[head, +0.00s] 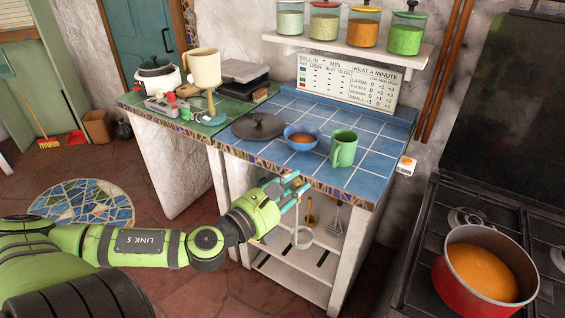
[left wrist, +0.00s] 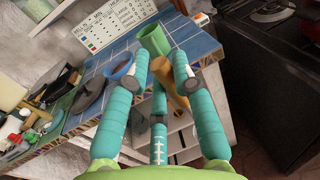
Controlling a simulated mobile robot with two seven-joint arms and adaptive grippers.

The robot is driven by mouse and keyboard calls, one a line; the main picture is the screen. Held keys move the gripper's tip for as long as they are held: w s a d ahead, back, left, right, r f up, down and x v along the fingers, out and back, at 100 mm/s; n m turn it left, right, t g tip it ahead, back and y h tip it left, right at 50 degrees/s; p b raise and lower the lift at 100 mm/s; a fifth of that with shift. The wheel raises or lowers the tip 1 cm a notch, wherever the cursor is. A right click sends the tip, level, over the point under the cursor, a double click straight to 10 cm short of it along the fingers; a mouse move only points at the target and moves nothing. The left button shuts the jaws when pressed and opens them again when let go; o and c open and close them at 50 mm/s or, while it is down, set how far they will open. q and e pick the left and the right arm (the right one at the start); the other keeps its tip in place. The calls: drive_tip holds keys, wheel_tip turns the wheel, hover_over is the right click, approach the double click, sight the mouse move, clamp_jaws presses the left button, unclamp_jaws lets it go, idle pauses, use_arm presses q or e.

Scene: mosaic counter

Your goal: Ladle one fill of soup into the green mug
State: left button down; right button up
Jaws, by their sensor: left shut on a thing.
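The green mug (head: 343,150) stands upright on the blue tiled counter, near its front edge; it also shows in the left wrist view (left wrist: 154,39). The red pot (head: 462,290) holds orange soup (head: 482,270) on the stove at the right. My left gripper (head: 294,188) is at the counter's front edge, left of and below the mug. In the left wrist view its fingers (left wrist: 168,85) are shut around a brown handle (left wrist: 169,80). A pale ladle (head: 302,238) hangs below the fingers in the head view, seemingly on this handle. My right gripper is out of view.
A blue bowl (head: 301,139) with brown contents and a dark lid (head: 258,126) are left of the mug. A whisk (head: 335,222) and another utensil (head: 311,215) hang under the counter edge. Stove grates (head: 540,245) surround the pot.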

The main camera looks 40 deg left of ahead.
use_arm(q)
drive_tip(key=s+d+f, duration=0.2)
drive_tip(key=s+d, duration=0.1)
drive_tip(key=d, duration=0.3)
drive_tip(key=s+d+f+n+y, duration=0.1)
drive_tip(key=s+d+f, duration=0.2)
drive_tip(key=d, duration=0.3)
drive_tip(key=shift+d+y, duration=0.25)
drive_tip(key=shift+y, duration=0.05)
drive_tip(key=shift+s+a+f, duration=0.1)
drive_tip(key=shift+s, duration=0.05)
